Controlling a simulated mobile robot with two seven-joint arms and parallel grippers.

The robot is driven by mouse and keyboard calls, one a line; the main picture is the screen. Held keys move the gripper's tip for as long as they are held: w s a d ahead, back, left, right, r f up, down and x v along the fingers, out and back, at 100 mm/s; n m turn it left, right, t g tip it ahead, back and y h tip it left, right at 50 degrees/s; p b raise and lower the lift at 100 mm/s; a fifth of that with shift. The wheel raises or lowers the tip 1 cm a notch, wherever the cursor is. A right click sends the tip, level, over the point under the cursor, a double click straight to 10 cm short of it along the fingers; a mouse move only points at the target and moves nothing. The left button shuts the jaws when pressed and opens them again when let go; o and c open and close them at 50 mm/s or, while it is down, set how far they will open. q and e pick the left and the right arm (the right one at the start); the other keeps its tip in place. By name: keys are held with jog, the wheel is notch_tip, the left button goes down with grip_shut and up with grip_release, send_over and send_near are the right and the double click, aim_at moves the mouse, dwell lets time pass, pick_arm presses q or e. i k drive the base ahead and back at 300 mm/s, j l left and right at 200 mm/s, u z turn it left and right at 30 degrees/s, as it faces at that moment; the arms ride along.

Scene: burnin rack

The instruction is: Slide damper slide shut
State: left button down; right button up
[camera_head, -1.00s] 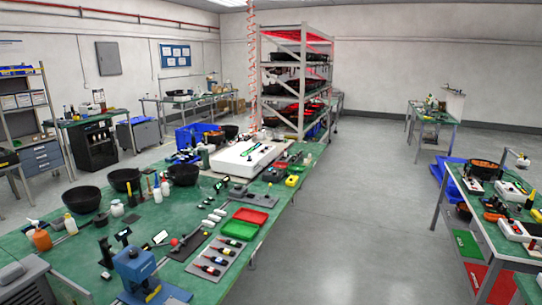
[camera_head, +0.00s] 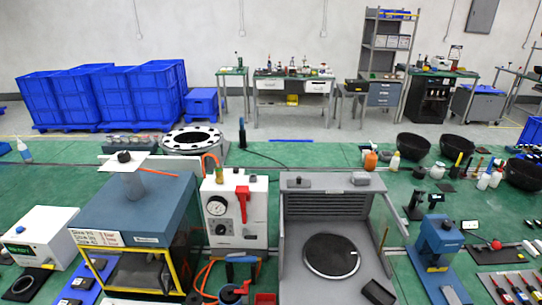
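A blue-grey box oven (camera_head: 135,215) with a yellow-framed open front stands on the green bench at the left. A short grey pipe (camera_head: 133,185) rises from its top. A flat white plate (camera_head: 112,164) with a black knob (camera_head: 124,156) sits across the top of the pipe and looks like the damper slide. I cannot tell from here how far open it is. Neither of my grippers shows in this view.
Right of the oven stand a white gauge unit (camera_head: 235,211) with a red handle and a grey open-fronted booth (camera_head: 332,195) with a round dark plate. A white box (camera_head: 38,238) is at the left. A blue press (camera_head: 438,240) stands farther right.

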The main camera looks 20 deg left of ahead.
aim_at(290, 183)
jog(key=u, duration=0.4)
jog(key=i+l+u, duration=0.15)
jog(key=i+u, duration=0.3)
jog(key=i+l+u, duration=0.2)
jog(key=u, duration=0.2)
jog(key=i+l+u, duration=0.25)
jog(key=l+u, duration=0.2)
